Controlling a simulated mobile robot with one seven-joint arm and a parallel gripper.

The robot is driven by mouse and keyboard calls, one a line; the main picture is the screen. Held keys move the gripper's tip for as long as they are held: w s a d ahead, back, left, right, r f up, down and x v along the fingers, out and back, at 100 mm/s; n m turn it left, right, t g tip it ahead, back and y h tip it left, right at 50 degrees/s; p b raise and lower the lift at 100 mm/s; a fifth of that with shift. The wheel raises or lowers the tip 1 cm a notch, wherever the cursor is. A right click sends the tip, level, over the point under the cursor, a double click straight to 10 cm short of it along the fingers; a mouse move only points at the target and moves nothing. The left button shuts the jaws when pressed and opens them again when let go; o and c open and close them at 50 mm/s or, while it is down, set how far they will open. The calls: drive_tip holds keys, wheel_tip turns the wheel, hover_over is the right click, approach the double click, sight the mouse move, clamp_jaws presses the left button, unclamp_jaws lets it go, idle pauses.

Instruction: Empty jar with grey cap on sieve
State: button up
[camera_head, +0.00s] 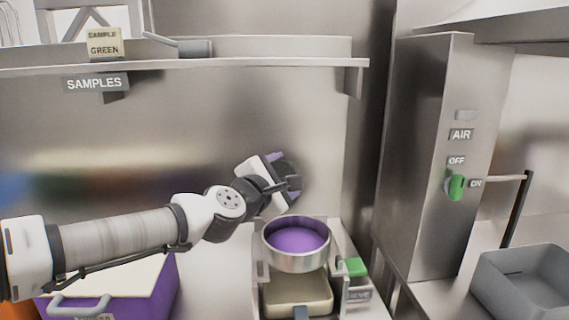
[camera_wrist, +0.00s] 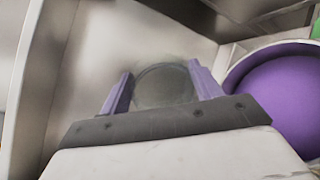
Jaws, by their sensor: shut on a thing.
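My gripper (camera_head: 281,176) is in the air above and slightly left of the sieve. Its two purple fingers, also in the wrist view (camera_wrist: 161,88), are shut on a dark, round, see-through jar (camera_wrist: 168,84). In the head view the jar (camera_head: 291,169) is mostly hidden by my gripper and looks tipped. Its cap and contents cannot be made out. The sieve (camera_head: 297,263) is a round metal pan filled with purple material. It stands on a pale stand, and its rim curves along the right of the wrist view (camera_wrist: 236,72).
A green button (camera_head: 355,267) and a sieve label sit right of the sieve. A beige tray (camera_head: 297,298) is under it. A purple bin (camera_head: 160,291) stands at left, a grey bin (camera_head: 530,282) at right. A shelf (camera_head: 200,64) and metal cabinet (camera_head: 432,150) bound the space.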

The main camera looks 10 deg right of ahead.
drive_tip(key=shift+r+n+p, duration=0.25)
drive_tip(key=shift+n+p, duration=0.05)
drive_tip(key=shift+p, duration=0.15)
drive_tip(key=shift+f, duration=0.1)
drive_tip(key=shift+r+n+g+p, duration=0.4)
drive_tip(key=shift+n+p, duration=0.1)
drive_tip(key=shift+p, duration=0.75)
drive_tip(key=shift+n+g+p, duration=0.3)
drive_tip(key=shift+n+p, duration=0.3)
drive_tip(key=shift+p, duration=0.45)
drive_tip(key=shift+f+n, duration=0.3)
drive_tip(key=shift+f, duration=0.05)
